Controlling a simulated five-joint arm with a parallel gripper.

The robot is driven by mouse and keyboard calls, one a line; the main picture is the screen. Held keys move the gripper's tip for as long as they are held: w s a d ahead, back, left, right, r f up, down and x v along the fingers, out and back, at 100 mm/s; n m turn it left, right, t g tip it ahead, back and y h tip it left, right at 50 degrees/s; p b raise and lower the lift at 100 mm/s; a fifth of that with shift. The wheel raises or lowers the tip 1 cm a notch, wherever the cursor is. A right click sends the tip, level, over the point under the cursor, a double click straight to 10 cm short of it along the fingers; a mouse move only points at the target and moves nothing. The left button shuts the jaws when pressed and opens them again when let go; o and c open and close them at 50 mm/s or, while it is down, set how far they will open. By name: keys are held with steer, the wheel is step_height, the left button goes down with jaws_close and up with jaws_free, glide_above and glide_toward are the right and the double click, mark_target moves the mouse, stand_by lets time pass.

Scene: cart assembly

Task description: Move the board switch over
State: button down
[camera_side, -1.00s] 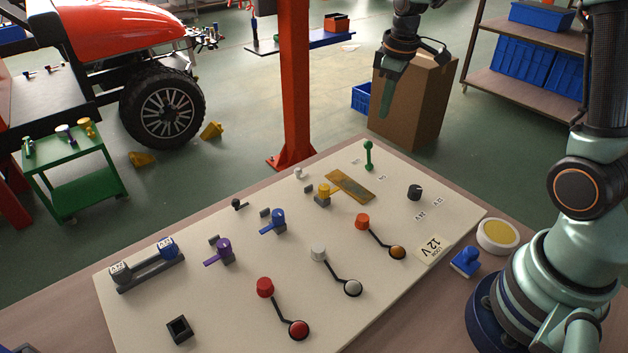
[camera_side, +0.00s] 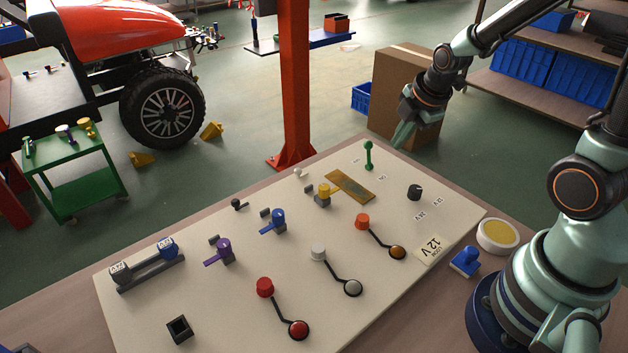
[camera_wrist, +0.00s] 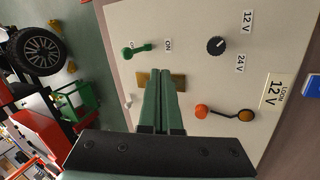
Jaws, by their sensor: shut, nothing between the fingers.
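The green lever switch (camera_side: 368,156) stands at the far edge of the white board (camera_side: 215,300). It looks near upright in the side view, with a small label on each side. In the wrist view the green switch (camera_wrist: 138,50) lies beyond my fingertips, and the label to its right reads ON. My gripper (camera_side: 399,140) is shut and empty. It hangs to the right of the switch and a little above the board, apart from it. The shut fingers also show in the wrist view (camera_wrist: 162,78), where they cover part of the brass plate.
A black knob (camera_side: 414,192) with 12 V and 24 V labels sits right of the switch. A brass plate (camera_side: 350,186) and a yellow-topped part (camera_side: 323,194) lie nearer. Orange, white and red parts stand along the board's front. A cardboard box (camera_side: 388,110) stands behind.

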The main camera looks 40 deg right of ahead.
mark_target(368, 143)
steer(key=x, duration=0.5)
steer(key=shift+w+a+f, duration=0.1)
steer(key=shift+f, duration=0.25)
steer(key=w, duration=0.2)
steer(key=shift+w+d+f, duration=0.15)
steer(key=shift+w+d, duration=0.15)
steer(key=shift+w, duration=0.1)
steer(key=shift+w+d, duration=0.15)
steer(key=shift+w, duration=0.55)
steer(key=shift+w+r, duration=0.2)
steer(key=shift+w, duration=1.05)
